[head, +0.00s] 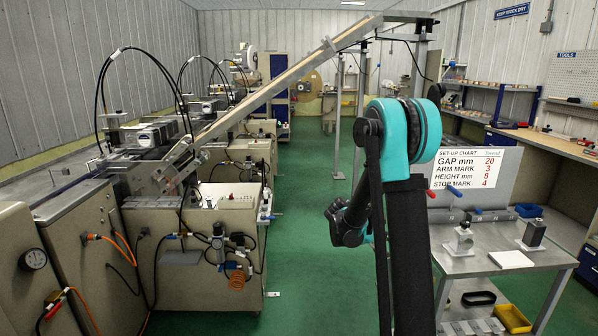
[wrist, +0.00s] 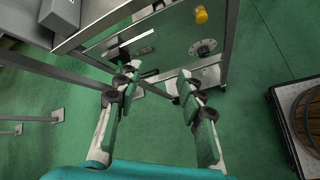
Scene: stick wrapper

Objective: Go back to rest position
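My gripper (wrist: 158,75) shows in the wrist view with its two fingers spread well apart. Nothing is between the fingertips, only green floor and parts of a metal frame behind them. In the head view my teal and black arm stands upright right of the middle, in front of the aisle. A dark part of the arm hangs to its left, and I cannot make out the fingers there. No object is held.
A metal table (head: 488,262) with a set-up chart (head: 466,168) stands close right of my arm. Beige machines (head: 208,255) and a sloping conveyor (head: 268,90) line the left. Green floor (head: 300,270) is clear between. The wrist view shows a metal frame (wrist: 105,37) and a barrel (wrist: 308,115).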

